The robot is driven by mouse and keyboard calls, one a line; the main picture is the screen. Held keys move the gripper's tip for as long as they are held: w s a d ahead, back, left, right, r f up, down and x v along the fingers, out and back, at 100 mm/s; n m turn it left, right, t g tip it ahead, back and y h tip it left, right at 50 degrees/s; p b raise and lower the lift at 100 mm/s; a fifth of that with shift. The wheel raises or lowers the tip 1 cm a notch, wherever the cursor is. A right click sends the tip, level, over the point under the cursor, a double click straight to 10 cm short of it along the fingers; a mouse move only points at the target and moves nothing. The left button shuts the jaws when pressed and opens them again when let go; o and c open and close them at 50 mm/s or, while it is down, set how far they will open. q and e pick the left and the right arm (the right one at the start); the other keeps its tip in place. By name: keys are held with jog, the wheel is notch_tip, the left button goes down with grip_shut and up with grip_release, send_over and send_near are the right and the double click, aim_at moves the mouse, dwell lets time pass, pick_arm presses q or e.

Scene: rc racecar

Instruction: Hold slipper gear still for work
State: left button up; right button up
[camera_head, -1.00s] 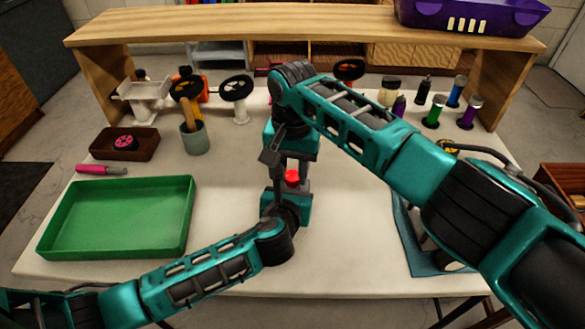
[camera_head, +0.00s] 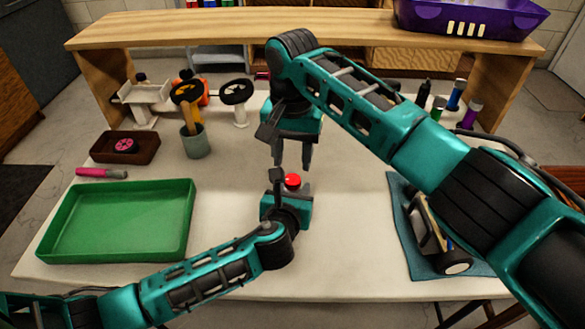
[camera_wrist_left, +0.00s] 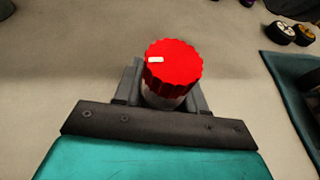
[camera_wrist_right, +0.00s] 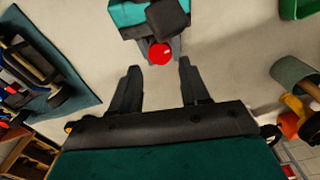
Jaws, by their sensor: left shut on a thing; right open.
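The slipper gear (camera_head: 293,181) is a small red toothed disc with a white mark on top. In the left wrist view the gear (camera_wrist_left: 173,68) sits on a pale cylinder between my left gripper's fingers. My left gripper (camera_wrist_left: 160,98) is shut on this part and holds it upright near the table's middle. My right gripper (camera_head: 292,160) is above and behind it in the head view, fingers pointing down, open and empty. In the right wrist view the gear (camera_wrist_right: 159,53) lies beyond the open fingertips, apart from them.
A green tray (camera_head: 60,232) is at the left, with a brown box (camera_head: 105,150) behind it. A cup (camera_head: 196,142) with tools stands at the back. A racecar (camera_head: 440,245) lies on a blue mat (camera_head: 478,268) at right. The table (camera_head: 235,200) around the grippers is clear.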

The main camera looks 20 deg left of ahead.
aim_at(293, 180)
notch_tip(293, 180, up, 7)
dwell(0.3)
pick_arm(q)
jog(key=o, duration=1.2)
jog(key=shift+c, duration=0.2)
jog(key=v, duration=1.2)
jog(key=shift+s, duration=0.1)
